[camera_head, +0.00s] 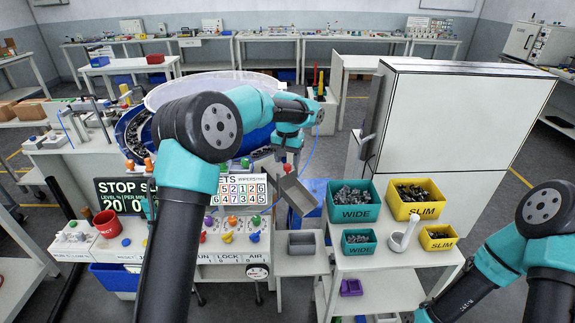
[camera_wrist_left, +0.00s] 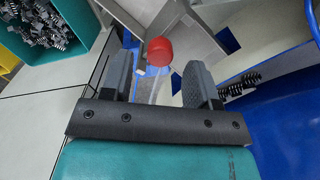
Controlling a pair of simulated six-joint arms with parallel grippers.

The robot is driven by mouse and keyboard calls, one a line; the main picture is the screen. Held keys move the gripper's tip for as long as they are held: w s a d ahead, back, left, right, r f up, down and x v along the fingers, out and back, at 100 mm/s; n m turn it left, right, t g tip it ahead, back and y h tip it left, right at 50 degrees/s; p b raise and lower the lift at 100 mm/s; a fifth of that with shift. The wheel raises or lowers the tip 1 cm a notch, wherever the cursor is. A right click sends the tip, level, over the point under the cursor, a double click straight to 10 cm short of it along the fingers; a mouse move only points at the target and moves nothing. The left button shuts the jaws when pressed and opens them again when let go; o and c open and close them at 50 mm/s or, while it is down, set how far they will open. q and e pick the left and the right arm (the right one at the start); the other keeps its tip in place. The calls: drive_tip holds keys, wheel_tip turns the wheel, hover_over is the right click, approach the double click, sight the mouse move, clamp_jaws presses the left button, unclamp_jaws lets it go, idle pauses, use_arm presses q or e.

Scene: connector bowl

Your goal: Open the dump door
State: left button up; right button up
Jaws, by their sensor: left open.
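The dump door's red knob (camera_head: 287,168) shows at the top of a grey metal chute (camera_head: 297,194) on the front of the blue bowl (camera_head: 258,139). In the left wrist view the red knob (camera_wrist_left: 160,51) appears between my left gripper's two fingers (camera_wrist_left: 158,78), near their tips. The fingers are spread apart, and no contact with the knob is visible. In the head view my left gripper (camera_head: 290,147) points down just above the knob. Grey sheet-metal parts (camera_wrist_left: 195,35) lie behind the knob.
Teal WIDE bins (camera_head: 354,215) and yellow SLIM bins (camera_head: 416,213) of parts stand to the right. A small grey tray (camera_head: 301,243) sits below the chute. A control panel with coloured knobs (camera_head: 228,237) is at left. A tall white cabinet (camera_head: 450,130) stands behind the bins.

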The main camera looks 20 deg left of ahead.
sight(287, 178)
use_arm(q)
drive_tip(key=shift+f, duration=1.35)
drive_tip(key=shift+c, duration=0.3)
clamp_jaws()
